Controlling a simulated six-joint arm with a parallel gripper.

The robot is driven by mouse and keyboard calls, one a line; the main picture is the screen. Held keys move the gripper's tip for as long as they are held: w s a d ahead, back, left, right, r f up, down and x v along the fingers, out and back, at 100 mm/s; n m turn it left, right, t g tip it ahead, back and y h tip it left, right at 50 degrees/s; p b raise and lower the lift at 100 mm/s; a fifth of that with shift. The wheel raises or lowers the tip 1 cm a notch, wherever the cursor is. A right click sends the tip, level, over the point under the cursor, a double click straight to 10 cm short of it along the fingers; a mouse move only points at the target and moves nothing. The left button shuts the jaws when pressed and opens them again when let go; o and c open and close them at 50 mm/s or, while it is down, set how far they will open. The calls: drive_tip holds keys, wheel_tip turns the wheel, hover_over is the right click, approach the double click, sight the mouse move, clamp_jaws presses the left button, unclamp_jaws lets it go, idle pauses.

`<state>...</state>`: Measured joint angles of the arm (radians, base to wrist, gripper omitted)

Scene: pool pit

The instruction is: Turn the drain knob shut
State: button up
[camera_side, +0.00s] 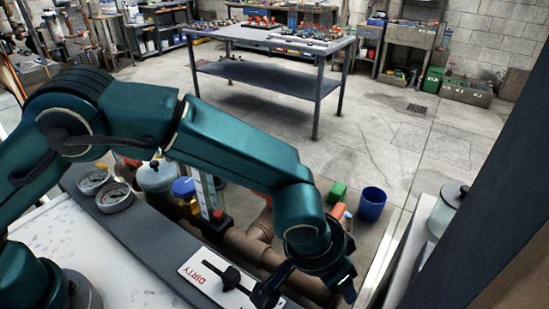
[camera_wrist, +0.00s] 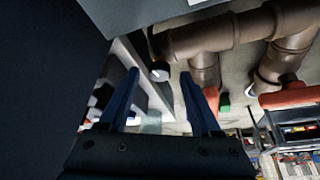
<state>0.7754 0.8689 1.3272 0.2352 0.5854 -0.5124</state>
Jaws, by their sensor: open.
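My gripper (camera_side: 248,287) is at the bottom of the side view, low over the white card marked DIRTY. In the wrist view its two blue fingers (camera_wrist: 158,88) stand apart with a clear gap between them. A small round dark piece with a pale end (camera_wrist: 160,72) shows between the fingertips, beside a brown pipe. I cannot tell whether it is the drain knob or whether the fingers touch it. Red-orange parts (camera_wrist: 285,97) show on the pipes, and an orange part (camera_side: 340,211) shows behind my wrist. My arm hides part of the pipework.
Brown pipes (camera_side: 250,249) run along a dark ledge (camera_side: 150,238). The DIRTY card (camera_side: 200,272) lies there. A blue bucket (camera_side: 372,204) and a green box (camera_side: 338,192) stand on the floor. The floor towards the workbench (camera_side: 270,75) is clear.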

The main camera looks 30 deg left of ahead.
drive_tip(key=shift+w+f, duration=0.1)
drive_tip(key=shift+f, duration=0.15)
clamp_jaws()
